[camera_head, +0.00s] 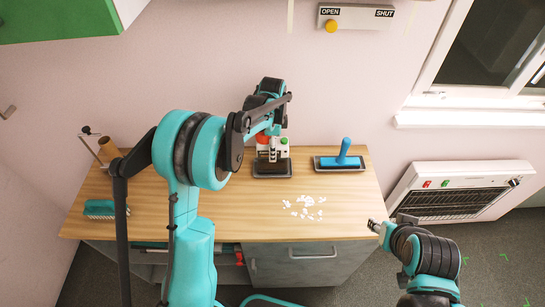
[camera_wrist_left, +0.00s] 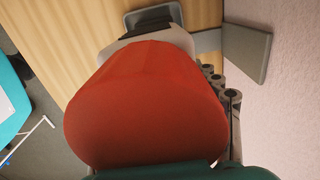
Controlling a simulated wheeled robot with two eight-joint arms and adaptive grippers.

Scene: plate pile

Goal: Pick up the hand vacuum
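The hand vacuum shows in the left wrist view as a large red body (camera_wrist_left: 140,105) with a grey collar and a dark nozzle end. In the head view only a small part of its red body (camera_head: 263,137) shows behind my left arm, near the back of the table. My left gripper (camera_head: 272,153) is right at it. In the wrist view, grey finger joints show along the body's right side. The red body hides the fingertips, so their grip is unclear. My right gripper (camera_head: 374,227) is off the table's front right corner, away from the vacuum; its opening is too small to judge.
White fragments (camera_head: 305,207) lie on the wooden table (camera_head: 245,215). A blue-handled tool (camera_head: 342,153) stands at the back right. A teal brush (camera_head: 100,208) lies at the left. A wall heater (camera_head: 462,188) is at the right. The table's front right is clear.

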